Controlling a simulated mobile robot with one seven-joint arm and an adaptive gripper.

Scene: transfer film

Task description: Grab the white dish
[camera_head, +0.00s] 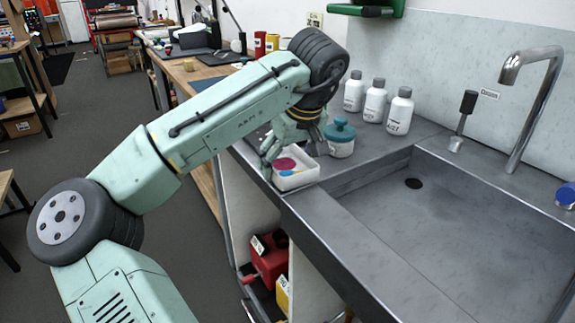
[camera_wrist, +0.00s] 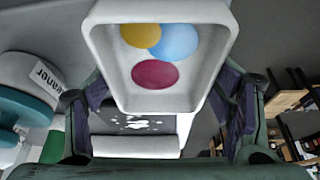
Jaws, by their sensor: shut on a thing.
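The white dish (camera_head: 297,181) is a small rectangular tray at the near left corner of the counter. In the wrist view the white dish (camera_wrist: 112,78) fills the upper middle, with yellow, light blue and dark red discs in it. My gripper (camera_wrist: 165,95) has one finger on each side of the dish and is shut on it. In the head view my gripper (camera_head: 275,150) is at the dish's back left, partly hidden by my arm. I cannot tell whether the dish touches the counter.
A teal-lidded white jar (camera_head: 341,146) stands close to the dish. Several white bottles (camera_head: 375,101) stand behind it. The steel sink (camera_head: 440,215) lies to the right, with a tall tap (camera_head: 540,95). Open floor (camera_head: 110,110) lies left of the counter.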

